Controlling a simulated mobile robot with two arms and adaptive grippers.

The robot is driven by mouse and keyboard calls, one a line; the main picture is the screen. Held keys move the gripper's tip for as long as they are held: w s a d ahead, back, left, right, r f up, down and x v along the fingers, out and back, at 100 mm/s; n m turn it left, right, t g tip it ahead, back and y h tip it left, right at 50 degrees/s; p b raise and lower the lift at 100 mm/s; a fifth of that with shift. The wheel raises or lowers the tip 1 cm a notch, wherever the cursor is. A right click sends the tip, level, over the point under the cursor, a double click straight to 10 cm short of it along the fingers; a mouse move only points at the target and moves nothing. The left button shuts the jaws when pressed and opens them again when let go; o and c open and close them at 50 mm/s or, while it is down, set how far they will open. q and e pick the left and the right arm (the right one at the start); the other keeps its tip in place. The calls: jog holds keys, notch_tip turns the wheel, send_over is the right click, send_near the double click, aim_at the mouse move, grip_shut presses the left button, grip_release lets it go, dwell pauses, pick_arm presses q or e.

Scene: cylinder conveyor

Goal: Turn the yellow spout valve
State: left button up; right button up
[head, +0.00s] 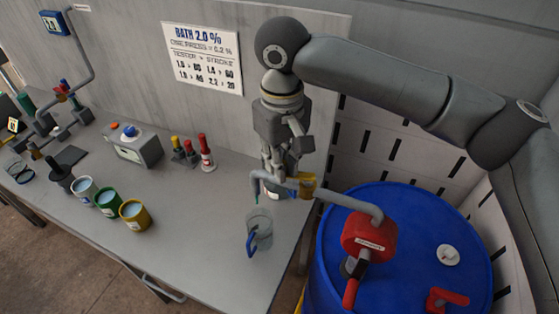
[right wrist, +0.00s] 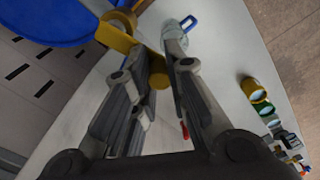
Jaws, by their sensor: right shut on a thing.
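The yellow spout valve (head: 308,185) sits on the grey spout pipe (head: 345,198), which runs from the red pump head (head: 367,236) on the blue drum (head: 425,215). My right gripper (head: 277,188) reaches down from above at the valve. In the right wrist view the yellow valve (right wrist: 115,36) reaches in between the two fingers (right wrist: 165,58), which are shut on its handle; the fingers partly hide it. A clear jug (head: 262,229) with a blue handle stands on the table below the spout's end, and shows in the right wrist view (right wrist: 178,30). My left gripper is not in view.
On the grey table (head: 190,235) stand three cups, the nearest one yellow (head: 134,215), a boxed device (head: 133,146), and small bottles, one red (head: 207,152). A sign (head: 203,58) hangs on the wall. The table's middle front is clear.

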jog(key=shift+w+d+f, duration=0.15)
jog(key=shift+w, duration=0.1)
jog(key=shift+w+d+p, duration=0.1)
jog(key=shift+w+p, duration=0.1)
jog(key=shift+p, duration=0.2)
jog(key=shift+o, duration=1.2)
jog(key=shift+w, duration=0.1)
jog(key=o, duration=1)
jog(key=shift+w+d, duration=0.15)
jog(key=shift+d, duration=0.05)
jog(key=shift+c, duration=0.2)
jog(key=o, duration=0.7)
jog(key=shift+a, duration=0.2)
jog(key=shift+c, duration=0.2)
